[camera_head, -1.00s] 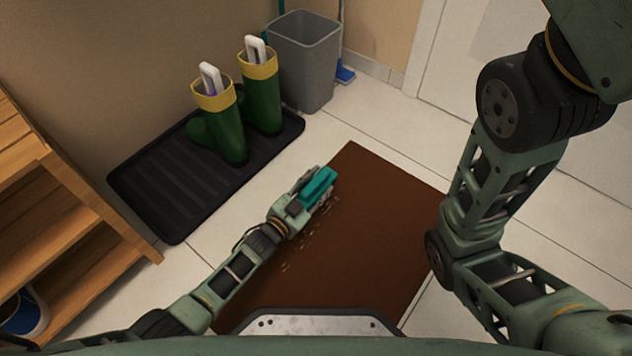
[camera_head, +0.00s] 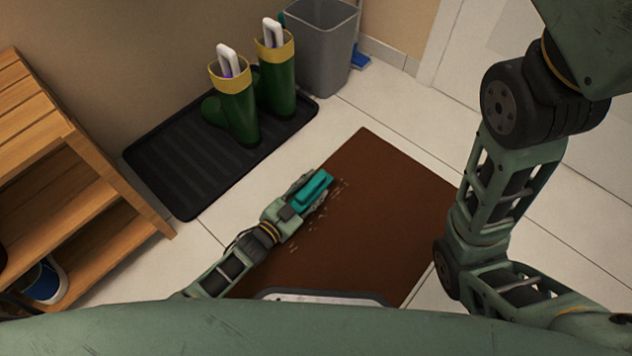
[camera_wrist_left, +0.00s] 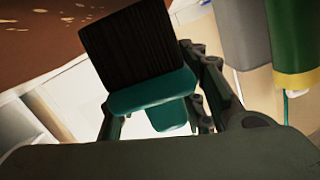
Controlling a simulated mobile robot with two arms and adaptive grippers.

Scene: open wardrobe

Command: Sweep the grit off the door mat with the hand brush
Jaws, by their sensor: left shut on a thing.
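The brown door mat (camera_head: 385,215) lies on the tiled floor in the head view. Pale grit (camera_head: 338,190) is scattered near its left side, in patches beside and below the brush; some also shows at the top left of the left wrist view (camera_wrist_left: 75,15). My left gripper (camera_head: 304,196) is shut on the teal hand brush (camera_head: 316,185), low over the mat's left edge. In the left wrist view the brush (camera_wrist_left: 150,92) shows its dark bristles between the fingers. Whether the bristles touch the mat I cannot tell. My right arm stands at the right; its gripper is out of view.
A black boot tray (camera_head: 185,165) with green boots (camera_head: 238,110) stands behind the mat to the left. A grey bin (camera_head: 322,50) is at the back. A wooden shelf (camera_head: 90,205) is at the left. Floor tiles right of the mat are clear.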

